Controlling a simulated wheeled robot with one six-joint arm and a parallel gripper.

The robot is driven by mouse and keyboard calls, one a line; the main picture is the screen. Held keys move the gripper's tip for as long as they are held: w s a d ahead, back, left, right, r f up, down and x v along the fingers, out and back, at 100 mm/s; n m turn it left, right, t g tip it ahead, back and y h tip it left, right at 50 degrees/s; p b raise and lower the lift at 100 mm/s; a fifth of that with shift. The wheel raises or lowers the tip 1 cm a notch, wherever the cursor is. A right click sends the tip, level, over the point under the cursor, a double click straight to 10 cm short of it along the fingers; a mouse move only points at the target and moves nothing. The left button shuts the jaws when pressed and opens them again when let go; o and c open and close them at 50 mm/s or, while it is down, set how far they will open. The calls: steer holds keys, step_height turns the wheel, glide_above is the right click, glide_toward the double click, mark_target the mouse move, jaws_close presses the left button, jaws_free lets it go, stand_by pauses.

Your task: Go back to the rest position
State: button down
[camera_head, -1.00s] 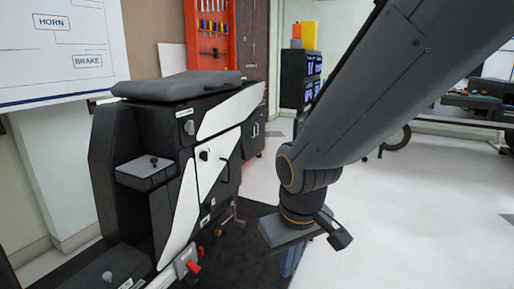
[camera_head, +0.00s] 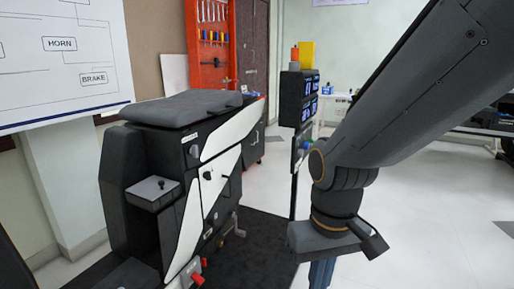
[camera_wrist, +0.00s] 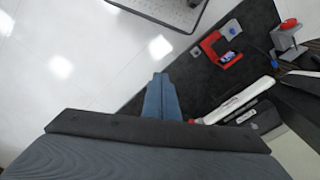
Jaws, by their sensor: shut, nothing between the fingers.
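My gripper (camera_head: 321,273) hangs at the end of my arm on the right of the head view, over the floor to the right of the chassis rig (camera_head: 190,190). Its blue fingers are cut off by the bottom edge there. In the wrist view the blue fingers of my gripper (camera_wrist: 160,80) lie together, shut and empty. They point over the edge between the white floor and the dark mat. The rig is black with white panels and stands apart from my gripper.
A dark mat (camera_head: 262,252) lies under the rig. A red bracket (camera_wrist: 217,50) shows in the wrist view. A red tool board (camera_head: 213,50) and a screen stand (camera_head: 294,98) are behind. A whiteboard (camera_head: 55,60) is at left. White floor (camera_head: 430,220) is clear at right.

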steer(key=s+d+r+m+p, duration=0.1)
steer(key=d+r+m+p, duration=0.1)
steer(key=d+r+p, duration=0.6)
steer(key=r+p, duration=0.1)
steer(key=p, duration=0.3)
steer(key=shift+s+r+m, duration=0.15)
steer(key=shift+r+m, duration=0.05)
steer(key=shift+m, duration=0.1)
